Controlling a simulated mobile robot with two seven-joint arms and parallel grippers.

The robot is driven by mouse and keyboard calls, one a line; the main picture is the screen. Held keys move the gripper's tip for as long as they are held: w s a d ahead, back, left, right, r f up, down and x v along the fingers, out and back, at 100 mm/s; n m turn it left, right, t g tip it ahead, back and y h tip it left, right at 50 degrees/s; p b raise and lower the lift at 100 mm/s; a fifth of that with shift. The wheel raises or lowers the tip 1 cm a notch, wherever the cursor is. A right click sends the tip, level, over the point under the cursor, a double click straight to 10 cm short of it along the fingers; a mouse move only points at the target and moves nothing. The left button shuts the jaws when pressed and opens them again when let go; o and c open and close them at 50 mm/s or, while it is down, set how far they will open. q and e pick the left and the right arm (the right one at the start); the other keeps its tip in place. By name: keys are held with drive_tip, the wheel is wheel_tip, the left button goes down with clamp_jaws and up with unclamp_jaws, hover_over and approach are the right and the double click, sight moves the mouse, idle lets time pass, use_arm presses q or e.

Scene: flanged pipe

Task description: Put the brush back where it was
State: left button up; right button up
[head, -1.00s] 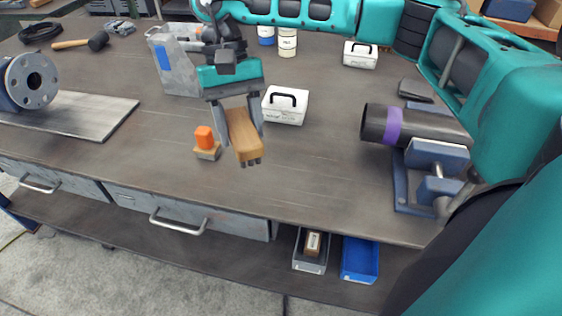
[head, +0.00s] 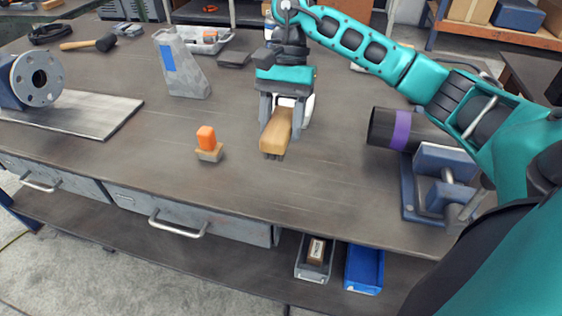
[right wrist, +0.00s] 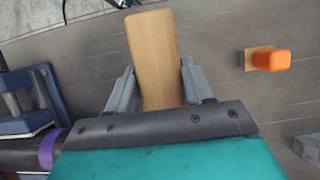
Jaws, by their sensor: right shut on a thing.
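The brush (head: 277,132) is a light wooden block with dark bristles showing at its near end. My right gripper (head: 283,112) is shut on it and holds it over the middle of the bench; I cannot tell how high above the top. In the right wrist view the brush (right wrist: 152,58) sticks out between the two grey fingers of the gripper (right wrist: 157,88). My left gripper is not in view.
An orange block on a wooden base (head: 207,143) stands left of the brush. A grey angled stand (head: 182,65) is behind it. A dark pipe with a purple band (head: 402,130) rests on a blue support at right. Grey and blue bins (head: 364,268) sit on the lower shelf.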

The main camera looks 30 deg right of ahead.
drive_tip(key=shift+f, duration=5.1)
drive_tip(key=o, duration=1)
drive_tip(key=shift+r, duration=0.1)
drive_tip(key=v, duration=1.2)
drive_tip(key=shift+b, duration=0.45)
drive_tip(key=shift+s+a+r, duration=0.1)
drive_tip(key=shift+a, duration=0.05)
